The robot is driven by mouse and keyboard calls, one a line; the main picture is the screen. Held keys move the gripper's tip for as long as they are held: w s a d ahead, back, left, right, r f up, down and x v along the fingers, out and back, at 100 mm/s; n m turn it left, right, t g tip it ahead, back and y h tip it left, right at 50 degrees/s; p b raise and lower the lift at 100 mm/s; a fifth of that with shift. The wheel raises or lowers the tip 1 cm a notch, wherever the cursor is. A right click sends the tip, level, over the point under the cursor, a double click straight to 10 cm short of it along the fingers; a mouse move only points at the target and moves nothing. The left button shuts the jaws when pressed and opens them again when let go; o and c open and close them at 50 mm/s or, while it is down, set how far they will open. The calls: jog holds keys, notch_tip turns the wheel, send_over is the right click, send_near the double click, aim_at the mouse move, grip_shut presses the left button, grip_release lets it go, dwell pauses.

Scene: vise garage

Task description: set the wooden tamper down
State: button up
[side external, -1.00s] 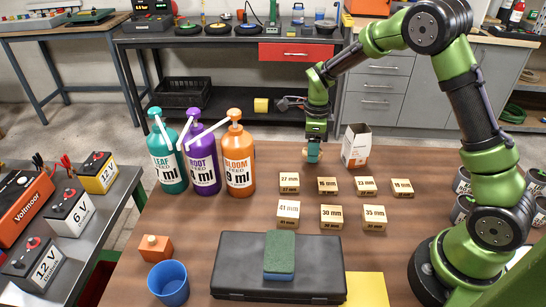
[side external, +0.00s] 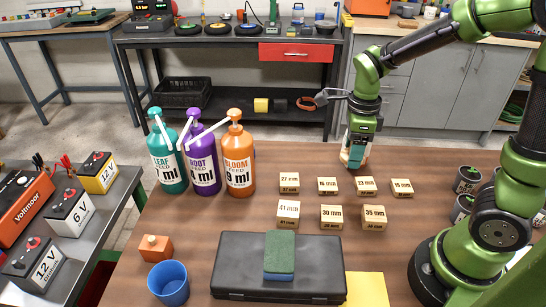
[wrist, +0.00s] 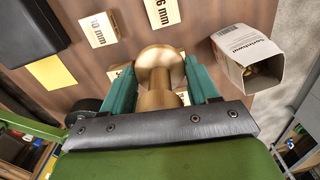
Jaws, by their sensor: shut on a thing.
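The wooden tamper (wrist: 158,62), with a broad round end and a narrower neck, sits between the teal fingers of my gripper (wrist: 160,82) in the wrist view. My gripper is shut on it. In the side view my gripper (side external: 353,160) is over the back of the brown table, behind the rear row of wooden blocks. The tamper cannot be made out clearly there, and any gap beneath it is hard to judge.
An open white box (wrist: 248,58) stands close to my gripper, mostly hidden behind it in the side view. Several millimetre-marked wooden blocks (side external: 328,185) lie in front. Pump bottles (side external: 238,160) stand left; cups (side external: 467,180) stand right. Table between bottles and gripper is clear.

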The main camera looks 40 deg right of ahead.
jog(key=shift+r, duration=0.9)
jog(key=s+d+m, duration=0.2)
jog(key=d+m, duration=0.3)
jog(key=d, duration=0.9)
jog(key=m, duration=0.3)
send_near(414, 169)
jog(key=shift+f, duration=3.25)
jog(key=o, duration=1.1)
jog(key=shift+f, duration=0.1)
